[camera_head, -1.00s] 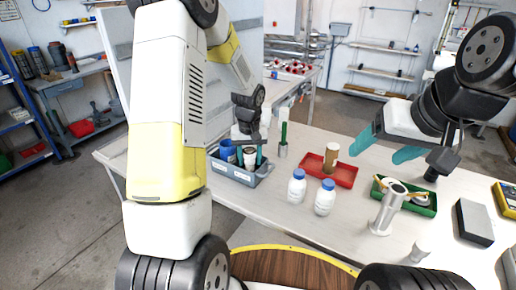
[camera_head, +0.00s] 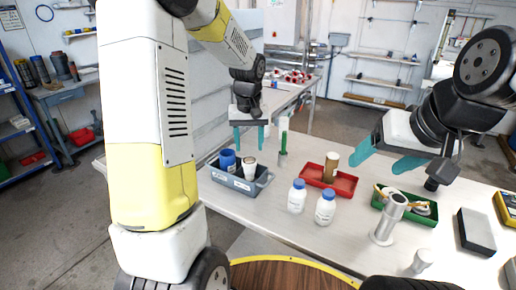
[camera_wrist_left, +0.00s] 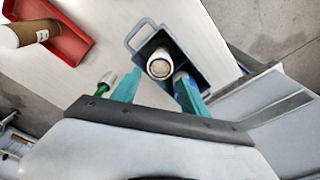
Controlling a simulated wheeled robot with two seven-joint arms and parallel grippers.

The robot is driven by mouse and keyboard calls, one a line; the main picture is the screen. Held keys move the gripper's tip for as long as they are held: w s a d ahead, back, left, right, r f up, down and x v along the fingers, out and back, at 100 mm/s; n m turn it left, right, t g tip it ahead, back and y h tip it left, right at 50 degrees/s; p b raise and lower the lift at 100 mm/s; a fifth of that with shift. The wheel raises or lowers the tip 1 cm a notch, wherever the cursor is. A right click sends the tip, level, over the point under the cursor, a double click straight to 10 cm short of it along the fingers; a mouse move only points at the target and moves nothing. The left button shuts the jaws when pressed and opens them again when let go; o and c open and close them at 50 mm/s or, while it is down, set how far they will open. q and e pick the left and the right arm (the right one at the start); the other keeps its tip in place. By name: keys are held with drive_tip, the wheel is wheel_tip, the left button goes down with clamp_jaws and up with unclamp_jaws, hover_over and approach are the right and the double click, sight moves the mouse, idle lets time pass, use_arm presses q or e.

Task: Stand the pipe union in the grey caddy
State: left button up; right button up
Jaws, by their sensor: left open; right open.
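The grey caddy (camera_head: 241,186) stands at the table's left end and also shows in the left wrist view (camera_wrist_left: 139,38). A white cylindrical piece with a brownish top, which looks like the pipe union (camera_head: 249,169), stands in it about upright beside a blue item (camera_head: 227,160). In the left wrist view the union (camera_wrist_left: 159,66) shows its round end, apart from both fingers. My left gripper (camera_head: 250,143) is open and empty just above the caddy. My right gripper (camera_head: 385,161) is open and empty above the table at the right.
A red tray (camera_head: 345,183) holds a brown cylinder. Two white bottles (camera_head: 297,197) with blue caps stand in front. A green tray (camera_head: 425,219), a grey metal cylinder (camera_head: 389,220) and a dark block (camera_head: 476,231) are at right.

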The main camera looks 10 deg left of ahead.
use_arm(q)
drive_tip(key=shift+s+r, duration=0.2)
drive_tip(key=shift+r, duration=0.65)
drive_tip(key=s+r+m+t+h, duration=0.1)
drive_tip(key=s+r, duration=0.3)
drive_tip(key=s, duration=0.3)
drive_tip(key=s+d+r+m+t, duration=0.1)
drive_tip(key=s+r, duration=0.3)
drive_tip(key=s, duration=0.4)
drive_tip(key=s+d+r+m+t+h, duration=0.1)
drive_tip(key=s+r+t, duration=0.1)
drive_tip(key=s, duration=0.6)
drive_tip(key=shift+r+t+h, duration=0.3)
drive_tip(key=shift+r+t, duration=0.1)
drive_tip(key=shift+r, duration=0.5)
